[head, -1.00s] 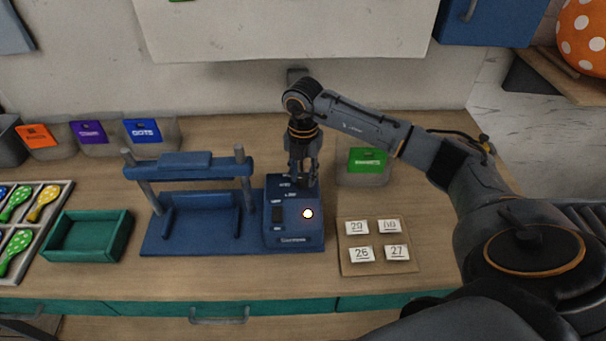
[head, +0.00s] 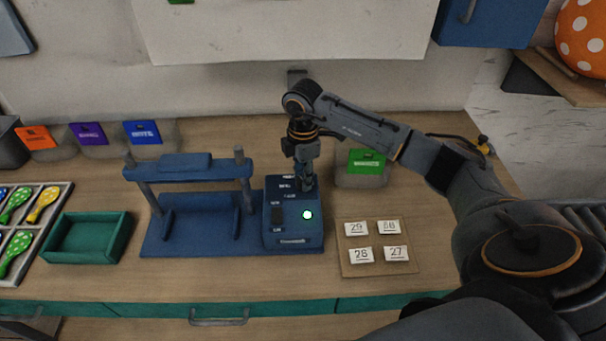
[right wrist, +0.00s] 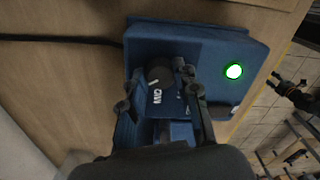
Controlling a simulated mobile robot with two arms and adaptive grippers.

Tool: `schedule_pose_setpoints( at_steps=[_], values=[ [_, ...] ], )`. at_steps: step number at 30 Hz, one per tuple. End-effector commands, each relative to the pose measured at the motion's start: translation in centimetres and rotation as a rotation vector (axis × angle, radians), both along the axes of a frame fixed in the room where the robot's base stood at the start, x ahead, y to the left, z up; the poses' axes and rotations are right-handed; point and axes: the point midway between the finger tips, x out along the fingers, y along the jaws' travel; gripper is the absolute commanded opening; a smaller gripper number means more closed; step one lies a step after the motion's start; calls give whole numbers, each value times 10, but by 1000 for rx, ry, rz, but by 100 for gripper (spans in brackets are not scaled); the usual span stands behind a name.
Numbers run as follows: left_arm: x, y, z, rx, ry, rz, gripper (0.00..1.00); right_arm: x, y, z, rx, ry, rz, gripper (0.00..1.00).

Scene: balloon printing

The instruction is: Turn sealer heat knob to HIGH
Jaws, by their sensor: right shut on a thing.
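The blue sealer (head: 205,245) stands on the bench, with its control box (head: 293,228) at its right end. My right gripper (head: 305,187) reaches down onto the rear of the box top. In the right wrist view the black round heat knob (right wrist: 159,77) lies between the fingers of my right gripper (right wrist: 162,92), which is shut on it. The knob has a white mark, and the label MID (right wrist: 156,97) shows beside it. A round light (head: 307,215) on the box glows green. The other labels are partly hidden. My left gripper is not in view in the head view.
A board (head: 378,266) with several number cards lies right of the sealer. A green tray (head: 125,240) stands to its left. Bins with coloured cards (head: 145,135) line the back, and a green-card bin (head: 365,175) stands behind the board.

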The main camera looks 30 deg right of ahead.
Motion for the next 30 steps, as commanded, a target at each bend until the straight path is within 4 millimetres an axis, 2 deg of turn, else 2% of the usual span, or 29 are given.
schedule_pose_setpoints(
  at_steps=[7, 21, 22, 24, 25, 30],
  values=[
    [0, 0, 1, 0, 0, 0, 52, 1, -2, 2, -3, -5, -63, 0],
    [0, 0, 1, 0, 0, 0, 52, 1, -2, 2, -2, -5, -73, 0],
    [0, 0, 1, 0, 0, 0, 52, 1, -2, 2, -2, -5, -73, 37],
    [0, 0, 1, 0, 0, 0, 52, 1, -1, 2, -2, -5, -73, 52],
    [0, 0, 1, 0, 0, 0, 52, 1, -1, 2, -2, -5, -72, 54],
    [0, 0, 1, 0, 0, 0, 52, 0, -1, 1, -1, -2, -71, 54]
  ],
)
